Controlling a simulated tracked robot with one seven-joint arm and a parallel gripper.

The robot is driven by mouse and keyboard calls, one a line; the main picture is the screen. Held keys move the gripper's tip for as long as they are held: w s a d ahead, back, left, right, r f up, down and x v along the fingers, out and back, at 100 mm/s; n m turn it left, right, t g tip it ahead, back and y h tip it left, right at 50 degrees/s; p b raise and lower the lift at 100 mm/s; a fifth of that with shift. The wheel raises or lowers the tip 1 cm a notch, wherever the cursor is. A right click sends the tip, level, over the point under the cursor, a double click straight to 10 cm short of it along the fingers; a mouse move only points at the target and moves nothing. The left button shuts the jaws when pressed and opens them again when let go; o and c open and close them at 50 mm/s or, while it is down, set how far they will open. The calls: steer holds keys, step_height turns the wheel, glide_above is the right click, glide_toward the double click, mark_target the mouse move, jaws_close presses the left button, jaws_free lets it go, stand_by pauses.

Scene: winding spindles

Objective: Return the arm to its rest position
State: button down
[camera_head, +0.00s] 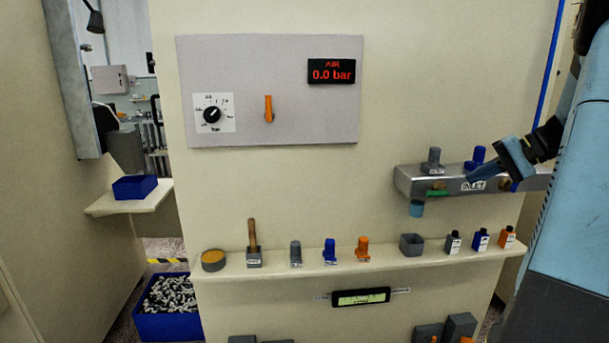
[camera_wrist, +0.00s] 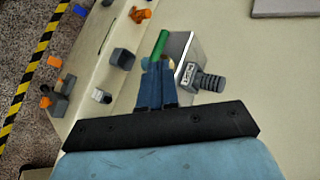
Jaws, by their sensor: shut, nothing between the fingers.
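My gripper (camera_head: 472,180) is at the right in the head view, in front of the metal block marked INLET (camera_head: 409,184). Its blue fingers are shut with nothing between them. In the wrist view the fingers of my gripper (camera_wrist: 157,66) are together and point toward the metal block (camera_wrist: 185,47). A green part (camera_wrist: 160,42) shows just beyond the fingertips. Whether the fingers touch the block cannot be told. My arm comes in from the upper right, and its rest position is not marked in either view.
On the block stand a grey fitting (camera_head: 433,160) and a blue fitting (camera_head: 476,158). Below, a shelf (camera_head: 380,268) holds several fittings, bottles and a grey cup (camera_head: 411,244). A panel (camera_head: 335,115) reads 0.0 bar. The wall between panel and shelf is clear.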

steer(key=s+a+n+h, duration=0.3)
steer(key=s+a+h, duration=0.1)
steer(key=s+a, duration=0.5)
steer(key=s+a+f+n+h, duration=0.1)
steer(key=s+a+n+h, duration=0.2)
steer(key=s+a, duration=0.6)
steer(key=a+h, duration=0.1)
steer(key=a, duration=0.4)
steer(key=shift+s+n+g+h, duration=0.3)
steer(key=shift+s+n, duration=0.1)
steer(key=c, duration=1.8)
jaws_free()
steer(key=shift+s+a+f, duration=0.1)
steer(key=shift+s+a, duration=0.05)
steer(key=shift+s, duration=0.25)
steer(key=o, duration=0.4)
